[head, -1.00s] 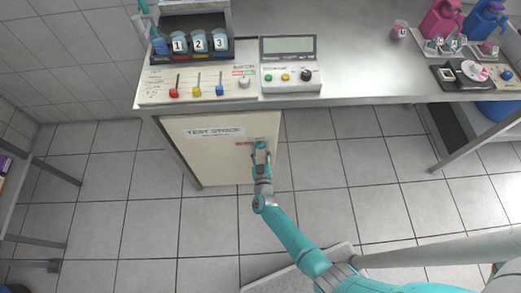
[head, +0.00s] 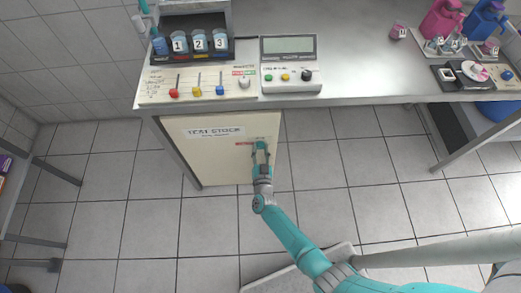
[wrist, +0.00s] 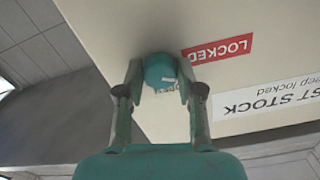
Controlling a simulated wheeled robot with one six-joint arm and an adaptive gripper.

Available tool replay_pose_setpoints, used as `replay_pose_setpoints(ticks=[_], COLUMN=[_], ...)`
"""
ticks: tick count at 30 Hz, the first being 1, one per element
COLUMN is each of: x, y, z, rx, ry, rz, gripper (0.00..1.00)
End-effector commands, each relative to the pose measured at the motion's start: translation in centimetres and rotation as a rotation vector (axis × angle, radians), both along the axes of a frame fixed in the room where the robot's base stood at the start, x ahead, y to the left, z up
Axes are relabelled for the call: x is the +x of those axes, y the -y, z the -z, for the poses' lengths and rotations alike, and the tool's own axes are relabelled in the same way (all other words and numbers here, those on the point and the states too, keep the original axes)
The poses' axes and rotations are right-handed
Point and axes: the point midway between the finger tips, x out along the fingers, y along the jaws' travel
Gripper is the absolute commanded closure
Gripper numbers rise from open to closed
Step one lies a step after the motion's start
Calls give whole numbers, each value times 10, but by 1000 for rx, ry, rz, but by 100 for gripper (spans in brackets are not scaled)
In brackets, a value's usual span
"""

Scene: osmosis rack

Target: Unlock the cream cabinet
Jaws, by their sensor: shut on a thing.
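The cream cabinet (head: 215,165) stands under the bench, its door shut, with a "TEST STOCK" label (head: 215,132). In the wrist view the cabinet door (wrist: 120,30) fills much of the picture, with a red "LOCKED" label (wrist: 217,49) beside a round teal knob (wrist: 160,70). My gripper (wrist: 160,85) is shut on the knob, one finger on each side of it. In the head view my gripper (head: 261,150) is at the right part of the door and hides most of the knob.
The steel bench top (head: 360,60) overhangs the cabinet. On it are a panel with coloured sliders (head: 198,85), a device with a screen (head: 290,65) and several bottles at the right. Tiled floor (head: 130,230) lies open around my arm.

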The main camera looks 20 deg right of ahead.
Motion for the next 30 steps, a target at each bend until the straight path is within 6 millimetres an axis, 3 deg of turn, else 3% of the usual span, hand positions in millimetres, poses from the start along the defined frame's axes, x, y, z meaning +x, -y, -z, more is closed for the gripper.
replay_pose_setpoints(ticks=[30], x=[1], y=[-2], z=[-1], rx=[883], ry=[286], rz=[-1], gripper=[98])
